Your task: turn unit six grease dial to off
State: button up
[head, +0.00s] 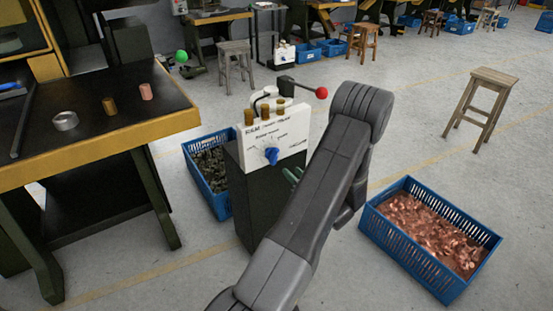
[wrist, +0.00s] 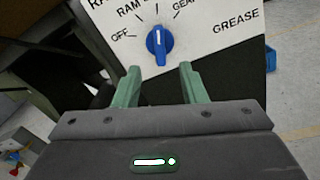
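The grease dial is a blue knob (wrist: 159,45) with a white pointer line on a white panel (wrist: 215,45). In the wrist view its pointer stands about straight up, between the RAM and GEAR labels; the OFF label is at its left. The blue knob also shows in the head view (head: 272,156), on the front of a white box on a dark stand. My gripper (wrist: 158,84) is open and empty, its two green fingers apart, below the knob in the wrist view and not touching it. In the head view my arm hides most of the gripper. No unit number is readable.
A red-knobbed lever (head: 321,93) and brass cylinders (head: 265,111) stand on top of the box. A blue crate of copper pieces (head: 430,240) is at the right, another crate (head: 208,172) behind left. A dark workbench (head: 90,130) stands left. Open floor lies beyond the right crate.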

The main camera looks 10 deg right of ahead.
aim_at(277, 157)
jog(key=x, duration=1)
jog(key=shift+w+a, duration=0.15)
jog(key=shift+w, duration=0.1)
jog(key=shift+f, duration=0.1)
grip_shut()
